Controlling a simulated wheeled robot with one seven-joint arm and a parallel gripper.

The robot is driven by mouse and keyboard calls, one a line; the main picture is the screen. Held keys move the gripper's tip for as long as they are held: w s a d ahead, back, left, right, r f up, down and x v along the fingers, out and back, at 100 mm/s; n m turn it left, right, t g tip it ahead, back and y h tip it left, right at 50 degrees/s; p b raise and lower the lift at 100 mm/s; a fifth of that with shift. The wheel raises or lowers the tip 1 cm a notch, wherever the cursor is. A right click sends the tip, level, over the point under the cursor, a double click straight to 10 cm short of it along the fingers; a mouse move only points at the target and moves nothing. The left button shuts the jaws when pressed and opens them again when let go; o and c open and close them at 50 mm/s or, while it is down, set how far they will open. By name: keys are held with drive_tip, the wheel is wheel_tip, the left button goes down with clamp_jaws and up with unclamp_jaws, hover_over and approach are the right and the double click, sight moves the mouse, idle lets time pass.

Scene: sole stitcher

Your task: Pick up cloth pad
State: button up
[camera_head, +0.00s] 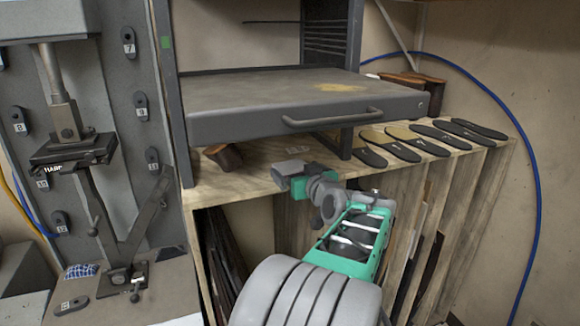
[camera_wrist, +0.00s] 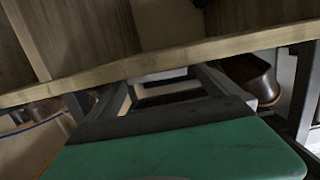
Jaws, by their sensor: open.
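A small blue-and-white checked cloth, which looks like the cloth pad (camera_head: 80,271), lies on the grey base at the lower left in the head view, left of the stitcher's foot. My gripper (camera_head: 287,173) is far to its right, over the front part of the wooden bench top and below the grey drawer. It is open, and I see nothing held in it. The fingers are small and partly merged with the wrist in the head view. The cloth does not show in the wrist view.
The grey stitcher (camera_head: 75,150) stands at left. A grey drawer (camera_head: 300,100) overhangs the wooden bench (camera_head: 270,152). Several dark soles (camera_head: 430,132) lie at the bench's right, and a brown shoe form (camera_head: 224,157) is under the drawer. Upright slots fill the space below.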

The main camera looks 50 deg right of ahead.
sight(294, 168)
drive_tip(key=p+x, duration=0.1)
drive_tip(key=x, duration=0.3)
drive_tip(key=shift+d, duration=0.15)
drive_tip(key=shift+c, duration=0.4)
drive_tip(key=c, duration=1)
